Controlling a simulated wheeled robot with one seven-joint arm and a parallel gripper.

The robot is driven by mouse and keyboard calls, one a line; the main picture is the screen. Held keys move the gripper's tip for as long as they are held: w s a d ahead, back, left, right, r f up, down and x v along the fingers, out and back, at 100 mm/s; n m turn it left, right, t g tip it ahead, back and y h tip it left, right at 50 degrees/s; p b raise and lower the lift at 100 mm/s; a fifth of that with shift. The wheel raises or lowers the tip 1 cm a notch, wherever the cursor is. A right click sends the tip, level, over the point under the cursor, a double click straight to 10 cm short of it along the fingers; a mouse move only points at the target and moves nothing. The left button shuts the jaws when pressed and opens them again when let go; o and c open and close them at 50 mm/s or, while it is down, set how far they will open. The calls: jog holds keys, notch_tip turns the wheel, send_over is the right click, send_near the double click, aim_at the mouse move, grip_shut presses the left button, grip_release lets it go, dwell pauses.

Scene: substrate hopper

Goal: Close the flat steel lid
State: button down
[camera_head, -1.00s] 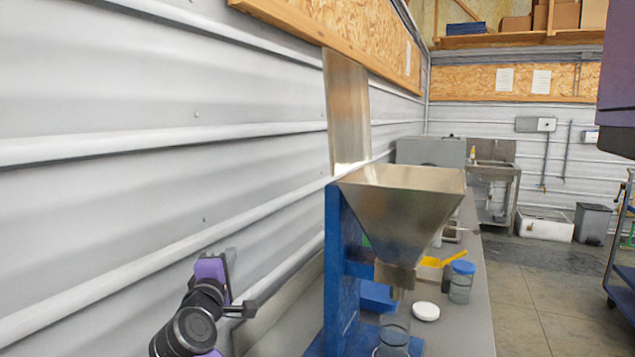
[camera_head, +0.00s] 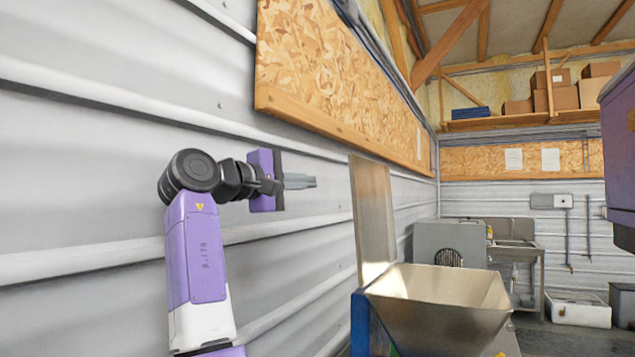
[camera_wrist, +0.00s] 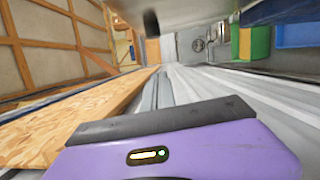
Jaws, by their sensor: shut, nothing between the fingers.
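The flat steel lid (camera_head: 372,215) stands upright, leaning slightly back, at the left rear edge of the steel hopper (camera_head: 440,318). The hopper's mouth is open at the top. My gripper (camera_head: 314,182) is shut and empty, level with the upper part of the lid and to its left in the head view, apart from it. Its fingers point right.
The corrugated wall (camera_head: 90,150) runs close along the left, with a wood-chip board (camera_head: 330,70) above the lid. A blue stand (camera_head: 360,325) carries the hopper. A grey box (camera_head: 450,243) and a steel sink (camera_head: 515,250) stand behind.

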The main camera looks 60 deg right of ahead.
jog(key=s+d+p, duration=0.2)
jog(key=s+d, duration=0.3)
jog(key=d, duration=0.3)
jog(key=shift+s+d+r+p, duration=0.15)
jog(key=shift+d+r+p, duration=0.15)
jog(key=shift+p, duration=0.1)
jog(key=shift+s, duration=0.1)
